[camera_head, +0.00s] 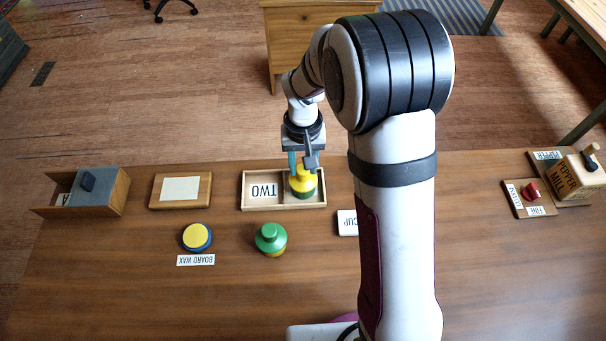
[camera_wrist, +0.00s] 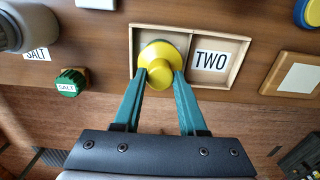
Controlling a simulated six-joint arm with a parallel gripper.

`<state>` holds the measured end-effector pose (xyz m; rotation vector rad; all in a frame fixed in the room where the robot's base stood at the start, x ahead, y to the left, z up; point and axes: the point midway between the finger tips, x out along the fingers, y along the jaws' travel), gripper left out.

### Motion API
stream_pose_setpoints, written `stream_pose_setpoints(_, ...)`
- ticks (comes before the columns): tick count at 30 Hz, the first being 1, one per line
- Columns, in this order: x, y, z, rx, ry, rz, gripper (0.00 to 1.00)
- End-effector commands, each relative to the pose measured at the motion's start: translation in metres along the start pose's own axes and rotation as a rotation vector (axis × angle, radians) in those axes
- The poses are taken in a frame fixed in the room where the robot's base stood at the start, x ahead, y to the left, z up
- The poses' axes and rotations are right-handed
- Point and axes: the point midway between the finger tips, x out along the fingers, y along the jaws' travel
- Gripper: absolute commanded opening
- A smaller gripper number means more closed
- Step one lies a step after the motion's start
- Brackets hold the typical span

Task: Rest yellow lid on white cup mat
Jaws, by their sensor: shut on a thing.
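The yellow lid (camera_head: 302,179) sits atop a green jar (camera_head: 303,195) in the right compartment of a wooden tray (camera_head: 243,205) in the head view. My gripper (camera_head: 305,167) is above it, its teal fingers shut on the lid. In the wrist view my gripper (camera_wrist: 162,73) has a fingertip on each side of the lid's knob (camera_wrist: 158,74). Whether the lid is clear of the jar I cannot tell. A white mat marked CUP (camera_head: 347,223) lies right of and nearer than the tray, partly hidden by my arm.
A card marked TWO (camera_head: 263,190) lies in the tray's left compartment. A green-lidded jar (camera_head: 270,237) and the blue and yellow board wax tin (camera_head: 197,237) stand nearer. A wooden block with a pale panel (camera_head: 181,188) is left. A pepper mill (camera_head: 580,177) is far right.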

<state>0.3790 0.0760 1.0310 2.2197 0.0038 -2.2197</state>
Motion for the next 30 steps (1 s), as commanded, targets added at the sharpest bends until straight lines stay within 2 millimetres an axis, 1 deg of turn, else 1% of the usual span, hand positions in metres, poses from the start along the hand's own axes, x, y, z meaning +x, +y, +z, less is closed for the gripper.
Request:
stream_pose_setpoints(5, -0.001, 0.0, 0.0, 0.0, 0.0, 0.0, 0.0)
stream_pose_setpoints(23, -0.017, 0.0, 0.0, 0.0, 0.001, 0.0, 0.0)
stream_pose_setpoints(30, -0.037, 0.0, -0.001, 0.0, 0.003, 0.0, 0.0)
